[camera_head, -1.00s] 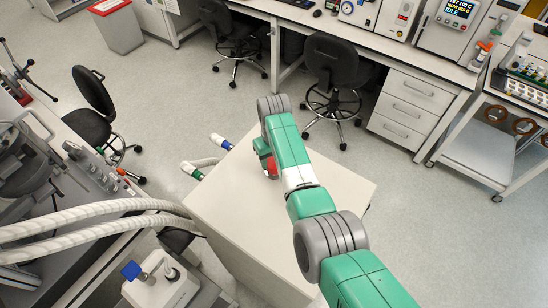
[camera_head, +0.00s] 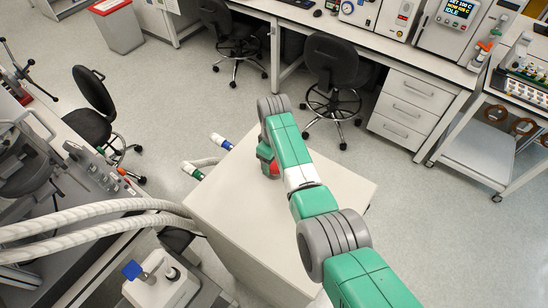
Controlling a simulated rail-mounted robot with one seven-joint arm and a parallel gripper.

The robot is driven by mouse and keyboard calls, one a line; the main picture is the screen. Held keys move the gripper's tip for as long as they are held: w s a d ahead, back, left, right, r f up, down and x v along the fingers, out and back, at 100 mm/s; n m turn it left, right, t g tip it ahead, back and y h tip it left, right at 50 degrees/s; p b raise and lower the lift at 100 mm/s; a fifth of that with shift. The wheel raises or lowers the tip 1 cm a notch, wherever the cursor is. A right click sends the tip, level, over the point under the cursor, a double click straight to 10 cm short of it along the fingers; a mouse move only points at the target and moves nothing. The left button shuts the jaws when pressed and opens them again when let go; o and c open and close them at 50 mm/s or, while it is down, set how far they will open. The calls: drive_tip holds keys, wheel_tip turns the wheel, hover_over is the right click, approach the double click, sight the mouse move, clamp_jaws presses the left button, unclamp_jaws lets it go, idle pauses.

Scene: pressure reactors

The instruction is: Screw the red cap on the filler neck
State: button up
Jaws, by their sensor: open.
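A small red thing (camera_head: 273,168), perhaps the red cap, shows beside the wrist end of my arm, over the top of a white cabinet (camera_head: 235,215). The arm covers part of it, and I cannot tell whether it rests on the top or is held. My gripper is hidden behind my wrist and forearm, so its fingers do not show. A white unit (camera_head: 150,292) at the bottom left has a short upright neck (camera_head: 171,273), perhaps the filler neck, and a blue square part (camera_head: 132,269) beside it. My wrist is well above and right of that unit in the picture.
White ribbed hoses (camera_head: 90,212) run from the left toward the cabinet. Hose ends with blue (camera_head: 218,141) and green (camera_head: 196,173) bands stick out at its far left edge. The cabinet's front top is clear. Chairs (camera_head: 333,75) and benches stand behind.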

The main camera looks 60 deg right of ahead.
drive_tip(key=n, duration=0.4)
drive_tip(key=shift+n, duration=0.3)
drive_tip(key=n, duration=1.1)
drive_tip(key=c, duration=0.9)
drive_tip(key=m, duration=0.3)
drive_tip(key=shift+m, duration=0.4)
drive_tip(key=shift+c, duration=0.7)
drive_tip(key=m, duration=0.8)
drive_tip(key=shift+m, duration=0.3)
drive_tip(key=c, duration=0.3)
drive_tip(key=shift+m, duration=1.2)
clamp_jaws()
drive_tip(key=shift+c, duration=0.8)
unclamp_jaws()
drive_tip(key=shift+m, duration=1)
drive_tip(key=m, duration=0.6)
clamp_jaws()
drive_tip(key=o, duration=1.7)
unclamp_jaws()
drive_tip(key=shift+c, duration=0.2)
